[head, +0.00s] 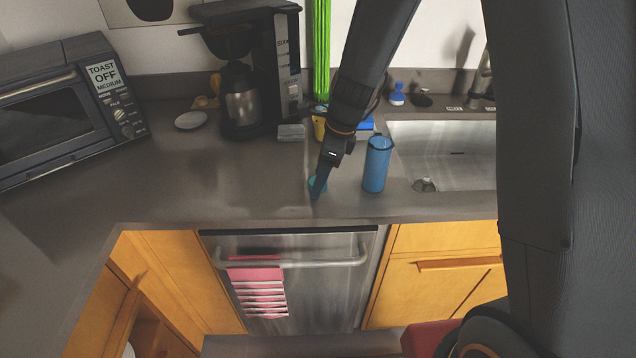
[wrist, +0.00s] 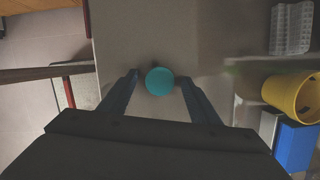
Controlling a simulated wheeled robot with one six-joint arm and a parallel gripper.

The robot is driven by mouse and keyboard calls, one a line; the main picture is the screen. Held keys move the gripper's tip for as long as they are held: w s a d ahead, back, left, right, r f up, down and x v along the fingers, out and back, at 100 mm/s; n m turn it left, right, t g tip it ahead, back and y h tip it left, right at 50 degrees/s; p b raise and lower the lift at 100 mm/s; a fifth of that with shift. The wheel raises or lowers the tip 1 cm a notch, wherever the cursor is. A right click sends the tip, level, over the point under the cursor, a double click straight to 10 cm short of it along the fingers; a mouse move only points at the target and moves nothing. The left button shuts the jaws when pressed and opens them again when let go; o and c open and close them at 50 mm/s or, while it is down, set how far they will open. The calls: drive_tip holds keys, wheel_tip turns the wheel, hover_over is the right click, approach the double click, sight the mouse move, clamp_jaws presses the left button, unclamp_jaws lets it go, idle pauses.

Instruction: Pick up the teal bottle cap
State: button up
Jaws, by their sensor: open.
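The teal bottle cap (wrist: 160,81) is a small round disc on the grey counter, between the two fingertips of my gripper (wrist: 160,80) in the wrist view. A gap shows between the cap and each finger. In the head view, my gripper (head: 315,192) points down at the counter near its front edge. The teal cap (head: 318,183) shows there partly hidden behind the fingers. My gripper is open and holds nothing.
A blue cup (head: 376,165) stands close to the right of my gripper. The sink (head: 445,150) lies farther right. A coffee maker (head: 245,70) and toaster oven (head: 65,110) stand back and left. The counter left of the gripper is clear.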

drive_tip(key=c, duration=1.1)
drive_tip(key=shift+r, duration=0.15)
wheel_tip(320, 180, up, 10)
drive_tip(key=shift+f+b, duration=0.1)
drive_tip(key=shift+b, duration=0.75)
